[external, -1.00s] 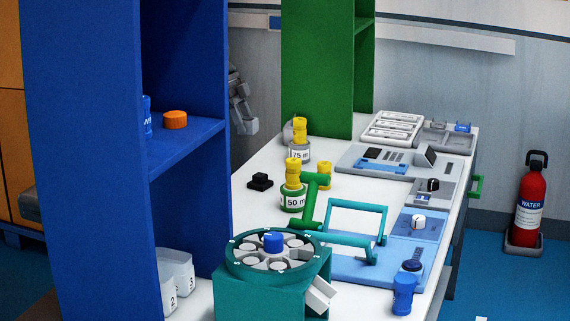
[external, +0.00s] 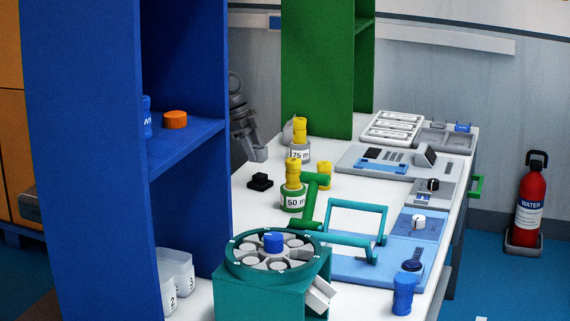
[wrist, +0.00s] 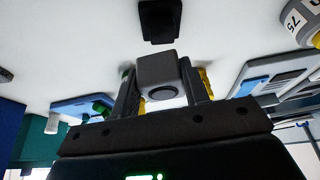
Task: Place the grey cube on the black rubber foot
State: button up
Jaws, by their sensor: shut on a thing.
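The grey cube (wrist: 157,68) is between the two fingers of my gripper (wrist: 158,78) in the wrist view, and the gripper is shut on it. The black rubber foot (external: 260,182) is a small dark block on the white bench, left of the weight marked 50. The cube cannot be told clearly from the fingers there.
The blue shelf (external: 185,145) stands close on the left and the green cabinet (external: 318,70) at the back. Yellow-topped weights marked 75 (external: 299,150) and 50 (external: 293,200) stand right of the foot. A teal carousel (external: 272,275) is in front.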

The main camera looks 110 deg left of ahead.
aim_at(256, 174)
jog(key=shift+a+f, duration=0.4)
jog(key=shift+a, duration=0.05)
jog(key=shift+f, duration=1.9)
jog(key=shift+f, duration=0.15)
jog(key=o, duration=1)
jog(key=v, duration=1.2)
